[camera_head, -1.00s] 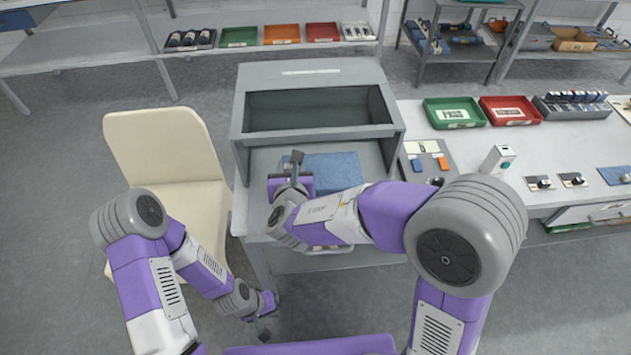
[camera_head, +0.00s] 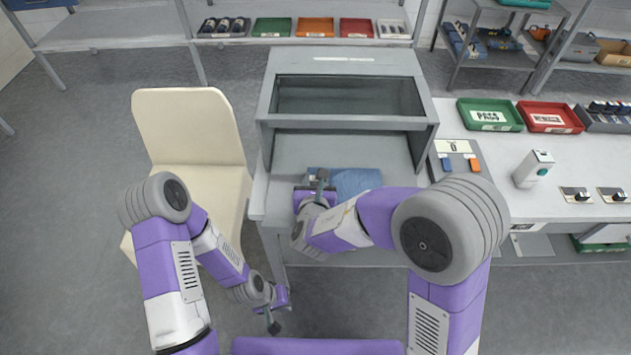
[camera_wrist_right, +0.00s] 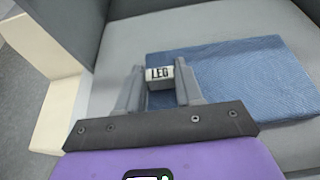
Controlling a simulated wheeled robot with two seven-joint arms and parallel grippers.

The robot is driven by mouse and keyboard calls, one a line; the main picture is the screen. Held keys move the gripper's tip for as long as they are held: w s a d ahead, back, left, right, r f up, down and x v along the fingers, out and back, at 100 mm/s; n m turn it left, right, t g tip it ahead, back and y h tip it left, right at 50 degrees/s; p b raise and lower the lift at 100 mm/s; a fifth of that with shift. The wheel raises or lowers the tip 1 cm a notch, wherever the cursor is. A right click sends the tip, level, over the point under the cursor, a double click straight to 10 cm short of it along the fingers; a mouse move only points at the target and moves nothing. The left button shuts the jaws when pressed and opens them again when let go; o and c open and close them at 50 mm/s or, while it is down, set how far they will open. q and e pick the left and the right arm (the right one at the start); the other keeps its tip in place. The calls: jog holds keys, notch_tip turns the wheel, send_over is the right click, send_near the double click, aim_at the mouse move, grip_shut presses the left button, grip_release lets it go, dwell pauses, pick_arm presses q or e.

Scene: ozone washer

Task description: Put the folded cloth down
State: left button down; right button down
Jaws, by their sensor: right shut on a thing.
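The folded cloth (camera_head: 357,182) is a flat blue rectangle over the grey floor of the open-fronted washer, near its front. It also shows in the right wrist view (camera_wrist_right: 245,78), reaching right from my right gripper (camera_wrist_right: 160,88). That gripper is shut on the cloth's left edge, where a small white label (camera_wrist_right: 159,73) with dark letters shows between the fingers. In the head view the right gripper (camera_head: 320,184) hides the cloth's left end. Whether the cloth touches the surface I cannot tell. My left gripper (camera_head: 273,320) hangs low in front of the washer, away from the cloth; its finger gap is unclear.
The grey washer (camera_head: 428,135) has side walls and a windowed hood above. A cream chair (camera_head: 190,120) stands left. On the right, a white table (camera_head: 490,180) carries green (camera_head: 490,114) and red trays (camera_head: 548,117) and a white dispenser (camera_head: 533,168). The washer floor behind the cloth is bare.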

jog(key=c, duration=1.2)
grip_release()
jog(key=shift+f, duration=0.15)
jog(key=o, duration=0.5)
jog(key=shift+c, duration=0.2)
jog(key=shift+r, duration=0.2)
jog(key=shift+s+a+r, duration=0.1)
jog(key=shift+s+r, duration=0.05)
jog(key=shift+s, duration=0.15)
jog(key=p+v, duration=0.2)
jog(key=v, duration=0.9)
jog(key=shift+s, duration=0.15)
